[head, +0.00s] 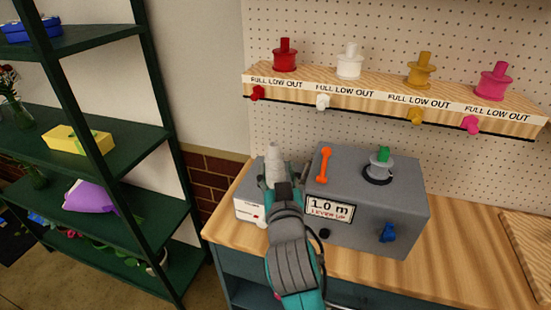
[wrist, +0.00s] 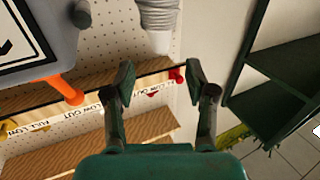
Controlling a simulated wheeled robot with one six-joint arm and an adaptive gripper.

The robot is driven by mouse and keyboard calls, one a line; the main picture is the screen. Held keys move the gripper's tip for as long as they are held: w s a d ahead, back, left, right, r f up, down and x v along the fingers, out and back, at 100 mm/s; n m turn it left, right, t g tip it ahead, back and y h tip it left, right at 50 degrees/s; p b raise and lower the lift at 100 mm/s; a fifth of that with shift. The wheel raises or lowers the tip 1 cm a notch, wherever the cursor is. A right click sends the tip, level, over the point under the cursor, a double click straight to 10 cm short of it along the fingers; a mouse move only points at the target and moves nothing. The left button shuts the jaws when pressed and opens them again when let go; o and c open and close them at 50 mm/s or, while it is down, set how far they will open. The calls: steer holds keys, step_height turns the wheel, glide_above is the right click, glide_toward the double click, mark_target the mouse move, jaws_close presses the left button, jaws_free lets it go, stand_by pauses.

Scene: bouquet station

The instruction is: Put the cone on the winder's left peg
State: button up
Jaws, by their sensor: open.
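The cone (head: 274,158) is pale grey and white, and stands upright at the left of the grey winder (head: 413,207). In the wrist view the cone (wrist: 158,20) shows a ribbed grey body and a plain white end. My gripper (head: 271,187) is open at the cone. In the wrist view its two fingers (wrist: 160,78) are spread wide, with the white end just beyond the gap between their tips, not gripped. My gripper hides the cone's lower part, so I cannot tell what it stands on. I cannot make out the left peg.
The winder carries an orange lever (head: 323,165), a right peg with a green-topped piece (head: 383,157) and a blue knob (head: 388,233). A white box (head: 246,206) stands to its left. A shelf (head: 330,86) with coloured spools hangs above. A green rack (head: 115,145) is at left.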

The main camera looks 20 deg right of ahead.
steer(key=shift+v, duration=1.45)
steer(key=shift+f, duration=0.1)
steer(key=s+d+f+n+g+y, duration=0.1)
steer(key=s+f+n+y, duration=0.3)
steer(key=s+f, duration=1.4)
steer(key=s+f+g, duration=0.1)
steer(key=s+f, duration=0.1)
steer(key=s, duration=1)
steer(key=s+d+f+m, duration=0.1)
steer(key=s+f, duration=0.1)
steer(key=s, duration=1)
steer(key=shift+d+f+g, duration=0.2)
steer(key=shift+d+g, duration=0.1)
steer(key=shift+g, duration=0.1)
steer(key=shift+w, duration=0.1)
